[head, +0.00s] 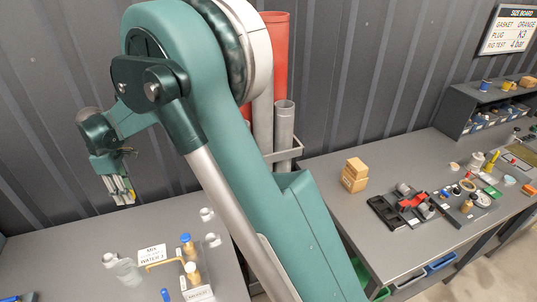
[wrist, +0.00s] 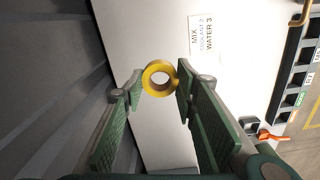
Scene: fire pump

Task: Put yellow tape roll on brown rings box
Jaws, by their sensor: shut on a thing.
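The yellow tape roll (wrist: 158,92) is between the tips of my gripper (wrist: 159,80) in the wrist view, its round hole facing the camera. Both green fingers touch its sides. In the head view my gripper (head: 121,194) hangs above the left table, fingers pointing down; the roll is too small there to make out clearly.
The left table (head: 70,250) holds a sign (head: 152,254), a clear container (head: 128,271), bottles and brass fittings. My arm crosses the middle of the head view. A black tray (head: 385,211) and several small parts lie to the right of the boxes. Red and grey pipes stand behind.

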